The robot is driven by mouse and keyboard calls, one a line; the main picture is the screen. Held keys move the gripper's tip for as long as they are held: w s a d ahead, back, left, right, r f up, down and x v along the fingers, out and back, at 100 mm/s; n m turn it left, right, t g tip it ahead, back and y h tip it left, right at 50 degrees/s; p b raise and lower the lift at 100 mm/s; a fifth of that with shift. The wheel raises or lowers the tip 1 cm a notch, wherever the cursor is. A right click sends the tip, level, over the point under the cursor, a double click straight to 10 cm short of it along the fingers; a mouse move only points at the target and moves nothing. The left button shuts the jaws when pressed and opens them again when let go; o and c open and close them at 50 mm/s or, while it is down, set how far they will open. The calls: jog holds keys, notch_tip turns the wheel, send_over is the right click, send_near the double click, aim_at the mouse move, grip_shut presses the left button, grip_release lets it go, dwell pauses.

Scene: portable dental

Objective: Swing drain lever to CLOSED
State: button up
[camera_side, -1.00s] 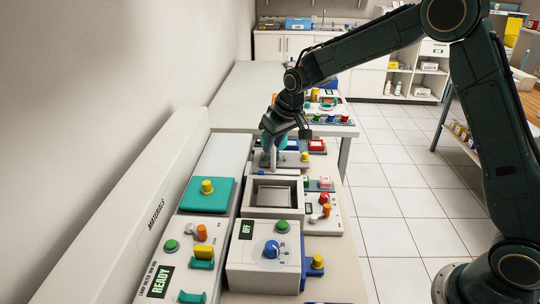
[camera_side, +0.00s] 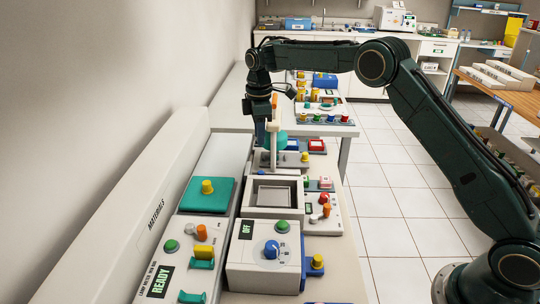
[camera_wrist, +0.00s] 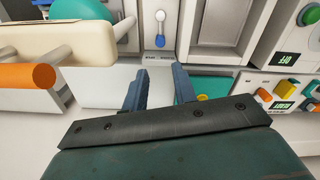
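A small lever (camera_wrist: 160,28) with a pale rod and a blue end sits on a white panel in the upper middle of the wrist view. I cannot tell if it is the drain lever, and no OPEN or CLOSED marking is legible. In the side view a pale upright arm with an orange end (camera_side: 275,101) stands beside my gripper (camera_side: 266,140). In the wrist view a cream bar (camera_wrist: 70,42) and an orange cylinder (camera_wrist: 28,76) lie to the left of my fingers. My gripper (camera_wrist: 160,88) has its fingers apart with nothing between them, pointing down in the side view.
A grey square basin (camera_side: 250,194) is in front of my gripper. A white box with a blue dial (camera_side: 271,249) reads OFF, and a unit at left reads READY (camera_side: 160,281). A teal pad (camera_side: 222,199) lies left of the basin. The wall runs along the left.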

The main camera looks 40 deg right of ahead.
aim_at(260, 172)
jog(key=shift+f, duration=0.1)
jog(key=shift+f, duration=6.8)
jog(key=shift+c, duration=0.5)
